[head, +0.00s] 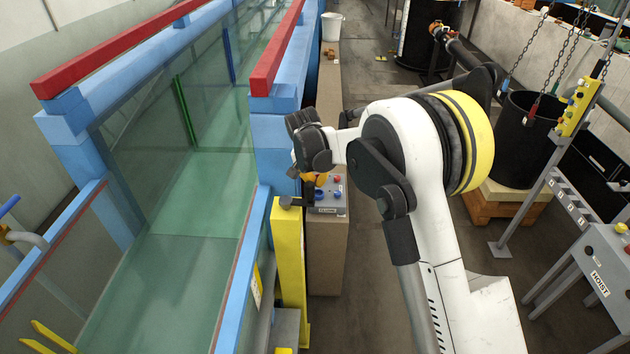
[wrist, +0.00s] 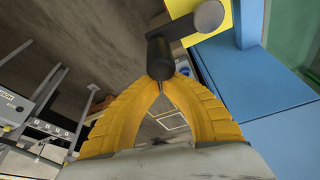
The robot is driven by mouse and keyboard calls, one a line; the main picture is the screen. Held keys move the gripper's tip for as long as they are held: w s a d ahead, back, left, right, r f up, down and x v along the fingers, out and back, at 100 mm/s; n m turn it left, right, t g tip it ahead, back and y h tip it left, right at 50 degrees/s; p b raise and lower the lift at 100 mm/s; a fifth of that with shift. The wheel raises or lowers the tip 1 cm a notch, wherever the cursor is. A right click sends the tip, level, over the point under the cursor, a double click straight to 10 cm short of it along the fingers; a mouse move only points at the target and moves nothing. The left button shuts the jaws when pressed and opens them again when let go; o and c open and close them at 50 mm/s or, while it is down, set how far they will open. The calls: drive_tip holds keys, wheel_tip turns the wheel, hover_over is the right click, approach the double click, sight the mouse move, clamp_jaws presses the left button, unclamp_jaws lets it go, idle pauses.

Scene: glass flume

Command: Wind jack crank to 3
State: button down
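The jack is a tall yellow post (head: 288,270) beside the blue flume frame in the head view. Its crank (head: 290,201) sits at the top, with a grey hub and dark arm. In the wrist view the crank hub (wrist: 208,17) is at the top, and the dark crank handle (wrist: 160,57) lies at my fingertips. My gripper (wrist: 161,82) has its yellow fingers closed together on the end of this handle. In the head view my gripper (head: 313,181) is mostly hidden behind my dark wrist. No readable jack number shows.
A grey button box (head: 332,196) on a brown plinth stands just right of the crank. The glass-walled flume (head: 195,210) is on the left. A hoist panel (head: 600,275) and black tub (head: 525,140) stand right, beyond open floor.

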sight(312, 196)
drive_tip(key=s+m+b, duration=0.1)
drive_tip(key=s+m, duration=0.1)
drive_tip(key=s+m+g+h+b, duration=0.1)
drive_tip(key=s+m, duration=0.1)
drive_tip(key=m, duration=0.1)
drive_tip(key=s+a+m+h+b, duration=0.1)
drive_tip(key=s+m+b, duration=0.1)
drive_tip(key=m, duration=0.1)
drive_tip(key=shift+s+f+g, duration=0.1)
drive_tip(key=shift+s+g, duration=0.15)
drive_tip(key=shift+g, duration=0.05)
drive_tip(key=s+m, duration=0.1)
drive_tip(key=a+m+b, duration=0.1)
drive_tip(key=shift+s+a+m+g, duration=0.1)
drive_tip(key=shift+s+m+g, duration=0.3)
drive_tip(key=shift+s+a+b, duration=0.35)
drive_tip(key=shift+s+a, duration=0.35)
drive_tip(key=shift+a, duration=0.25)
drive_tip(key=shift+s+a+b, duration=0.3)
drive_tip(key=shift+s+a, duration=0.35)
drive_tip(key=shift+a, duration=0.4)
